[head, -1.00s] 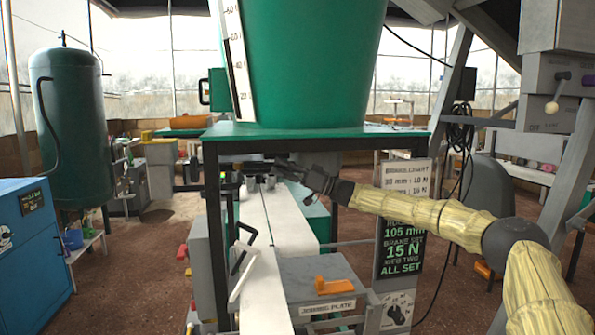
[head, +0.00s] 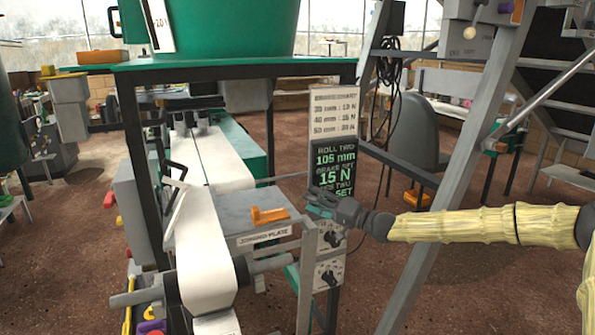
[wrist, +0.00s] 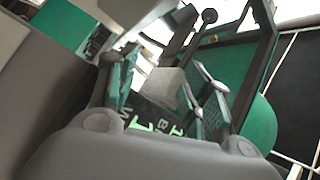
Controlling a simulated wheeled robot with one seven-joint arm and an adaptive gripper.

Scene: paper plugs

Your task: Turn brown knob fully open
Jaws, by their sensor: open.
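I cannot pick out a brown knob for certain. Two dark round knobs show on grey panels below the sign, an upper knob (head: 332,239) and a lower knob (head: 329,277); their exact colour is too small to tell. My gripper (head: 318,202) is just above and left of the upper knob in the head view, in front of the sign's lower part; its depth from the panel is unclear. In the wrist view my gripper (wrist: 165,82) has its fingers apart with nothing held, and green sign lettering shows between and below them.
A dark sign (head: 334,160) with green lettering stands behind my gripper. An orange handle (head: 269,215) sits on the joining plate at left. A white paper strip (head: 205,270) runs down beside it. A grey slanted post (head: 450,150) rises behind my arm.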

